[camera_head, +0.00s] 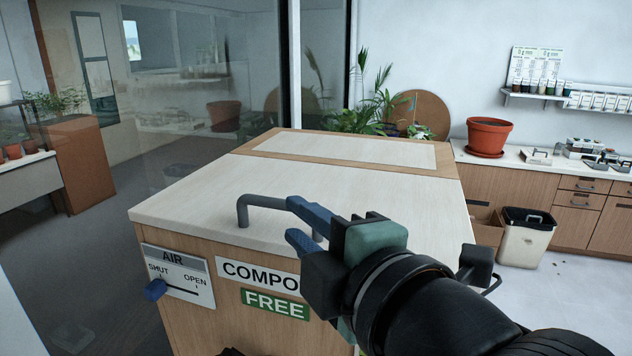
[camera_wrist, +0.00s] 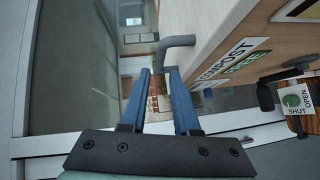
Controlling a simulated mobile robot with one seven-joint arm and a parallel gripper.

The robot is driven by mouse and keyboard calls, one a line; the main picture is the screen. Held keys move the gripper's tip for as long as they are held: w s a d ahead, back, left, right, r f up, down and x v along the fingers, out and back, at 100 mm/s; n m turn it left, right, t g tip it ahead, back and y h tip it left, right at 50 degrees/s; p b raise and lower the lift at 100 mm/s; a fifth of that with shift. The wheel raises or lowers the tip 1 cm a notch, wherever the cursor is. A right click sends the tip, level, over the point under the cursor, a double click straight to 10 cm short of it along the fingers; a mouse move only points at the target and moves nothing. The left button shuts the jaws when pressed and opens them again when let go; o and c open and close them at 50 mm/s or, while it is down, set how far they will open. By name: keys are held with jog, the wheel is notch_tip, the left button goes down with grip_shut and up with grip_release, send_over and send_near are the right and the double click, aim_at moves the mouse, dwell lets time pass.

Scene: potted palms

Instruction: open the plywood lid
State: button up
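The pale plywood lid (camera_head: 340,195) lies flat and closed on top of the wooden compost box (camera_head: 225,322). A grey bar handle (camera_head: 262,203) stands up near the lid's front edge; it also shows in the wrist view (camera_wrist: 175,41). My gripper (camera_head: 291,219) reaches in from the right, its two blue fingers spread apart. In the wrist view my gripper (camera_wrist: 158,72) has the bent end of the handle at the gap between its fingertips. The fingers are not closed on it, and I cannot tell whether they touch it. My arm hides the box's front right part.
An AIR slider with a blue knob (camera_head: 155,289) is on the box's front. An OPEN/SHUT plate (camera_wrist: 296,108) shows in the wrist view. Behind the lid is a framed panel (camera_head: 345,149). A glass wall is on the left; a counter with a terracotta pot (camera_head: 489,135) is at right.

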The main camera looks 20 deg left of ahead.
aim_at(277, 203)
jog(key=p+x, duration=0.3)
jog(key=x, duration=0.6)
jog(key=shift+w+a+p, duration=0.25)
jog(key=shift+w+p, duration=0.05)
jog(key=shift+p, duration=0.05)
jog(key=shift+w+a+f, duration=0.2)
jog(key=shift+w+a, duration=0.1)
jog(key=shift+w, duration=0.2)
grip_shut()
dwell(0.4)
